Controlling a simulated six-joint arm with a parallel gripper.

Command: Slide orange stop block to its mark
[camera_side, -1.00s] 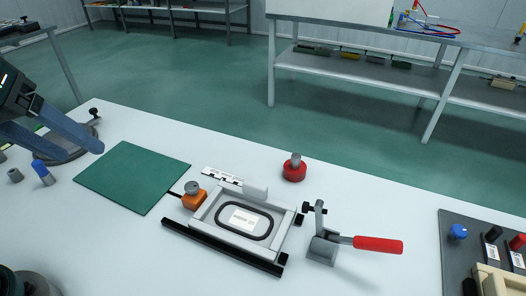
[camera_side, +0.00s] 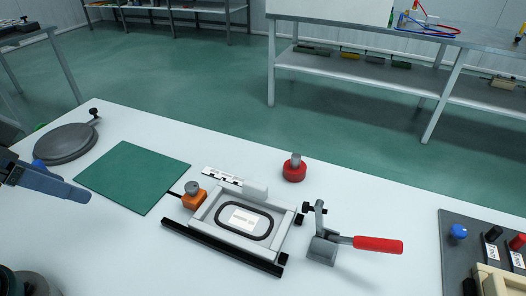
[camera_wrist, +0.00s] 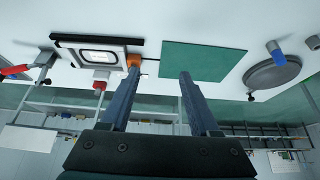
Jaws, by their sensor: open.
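The orange stop block (camera_side: 194,198) with a grey knob on top sits at the left end of the grey panel fixture (camera_side: 204,217). It also shows in the wrist view (camera_wrist: 134,61), just past the tip of the left finger. A thin black strip lies on the block's left side. A white label with black marks (camera_side: 222,176) lies behind the block; I cannot tell whether it is the block's mark. My gripper (camera_side: 86,196) is at the left of the table, well apart from the block. In the wrist view its fingers (camera_wrist: 160,73) are spread and empty.
A green mat (camera_side: 132,177) lies between my gripper and the fixture. A round grey plate (camera_side: 66,143) is behind my gripper. A red-handled clamp (camera_side: 375,244) stands right of the fixture, a red knobbed piece (camera_side: 294,170) behind it. A black rail (camera_side: 220,247) runs along the fixture's front.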

